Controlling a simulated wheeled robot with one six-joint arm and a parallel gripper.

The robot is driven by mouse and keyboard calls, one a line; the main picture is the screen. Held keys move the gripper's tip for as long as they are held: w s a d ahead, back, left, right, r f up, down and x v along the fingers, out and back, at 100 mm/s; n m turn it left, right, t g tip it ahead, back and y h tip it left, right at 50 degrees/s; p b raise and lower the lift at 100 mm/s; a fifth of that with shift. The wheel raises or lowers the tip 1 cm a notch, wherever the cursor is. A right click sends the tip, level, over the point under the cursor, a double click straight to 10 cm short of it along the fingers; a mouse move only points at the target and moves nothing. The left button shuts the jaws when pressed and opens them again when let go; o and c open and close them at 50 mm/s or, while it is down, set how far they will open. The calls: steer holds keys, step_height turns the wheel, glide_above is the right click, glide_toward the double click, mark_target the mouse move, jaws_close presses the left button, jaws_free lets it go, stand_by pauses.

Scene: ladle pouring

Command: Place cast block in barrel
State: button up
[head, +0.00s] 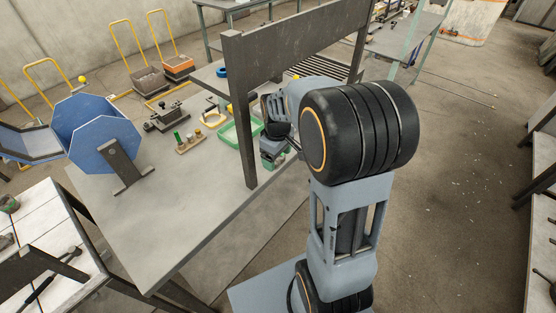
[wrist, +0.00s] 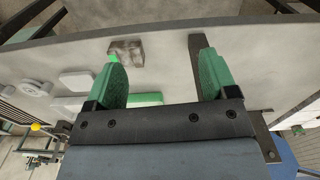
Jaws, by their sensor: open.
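The blue eight-sided barrel (head: 78,118) stands on its dark support at the left of the table in the head view. A blue surface, probably the barrel, shows at the lower right of the wrist view (wrist: 286,160). A rough brown-grey block (wrist: 128,50), which looks like the cast block, lies on the table in the wrist view, beyond the left fingertip and apart from it. In the head view my gripper (head: 272,158) is partly hidden by my arm.
A green tray (head: 228,138) lies beside my gripper, partly hidden. A dark post (head: 240,110) and beam (head: 300,42) frame stands over the table. Small tools (head: 186,143) and a dark vise-like device (head: 165,118) lie between barrel and tray. The table's front (head: 150,215) is clear.

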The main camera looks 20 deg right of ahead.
steer(key=w+d+f+n, duration=0.1)
steer(key=w+n, duration=0.2)
steer(key=n, duration=0.1)
steer(key=w+d+f+n, duration=0.2)
steer(key=n, duration=0.2)
steer(key=w+d+f+n, duration=0.1)
steer(key=w+f+n, duration=0.1)
steer(key=n, duration=0.3)
steer(key=shift+w+d, duration=0.2)
steer(key=shift+w, duration=0.6)
steer(key=n, duration=0.1)
steer(key=w+n, duration=0.1)
steer(key=n, duration=0.1)
steer(key=shift+d+r, duration=0.1)
steer(key=shift+f+n, duration=0.45)
steer(key=shift+n, duration=0.15)
steer(key=shift+f+p, duration=0.85)
steer(key=shift+f, duration=2.4)
steer(key=c, duration=1.1)
steer(key=shift+c, duration=0.7)
steer(key=shift+r, duration=0.2)
